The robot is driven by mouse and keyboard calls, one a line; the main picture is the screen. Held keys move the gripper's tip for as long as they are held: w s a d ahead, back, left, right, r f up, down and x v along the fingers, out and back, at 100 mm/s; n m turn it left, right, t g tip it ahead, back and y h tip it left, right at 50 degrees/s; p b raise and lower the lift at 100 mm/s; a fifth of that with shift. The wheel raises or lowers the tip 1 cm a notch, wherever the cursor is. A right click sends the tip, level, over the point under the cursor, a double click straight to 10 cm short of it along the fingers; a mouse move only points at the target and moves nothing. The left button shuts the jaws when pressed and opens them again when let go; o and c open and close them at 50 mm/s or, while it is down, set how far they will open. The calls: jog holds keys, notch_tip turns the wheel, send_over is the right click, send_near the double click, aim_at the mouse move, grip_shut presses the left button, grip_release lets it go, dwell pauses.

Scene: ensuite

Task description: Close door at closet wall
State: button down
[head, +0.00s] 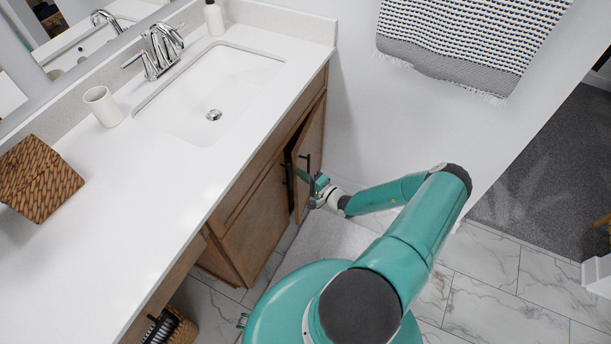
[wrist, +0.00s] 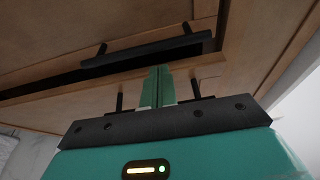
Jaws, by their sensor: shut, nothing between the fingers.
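A brown wooden vanity cabinet stands under a white counter in the head view. Its farther door (head: 313,138) stands ajar, with a dark gap beside its free edge. The nearer door (head: 258,225) looks shut. Each door has a black bar handle. My gripper (head: 301,174) is at the ajar door's free edge, close to the handles. In the wrist view, my gripper's green fingers (wrist: 158,82) are together and empty, pointing at the dark gap between the door panels. One black handle (wrist: 150,50) lies beyond the fingertips; another is partly hidden behind the gripper body. Contact cannot be told.
The white counter (head: 75,250) has a sink, a cup (head: 103,106) and a woven box (head: 38,178). A towel (head: 455,45) hangs on the wall. A pale mat (head: 325,245) lies before the cabinet.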

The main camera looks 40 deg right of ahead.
jog(key=shift+w+a, duration=0.35)
jog(key=shift+w, duration=0.1)
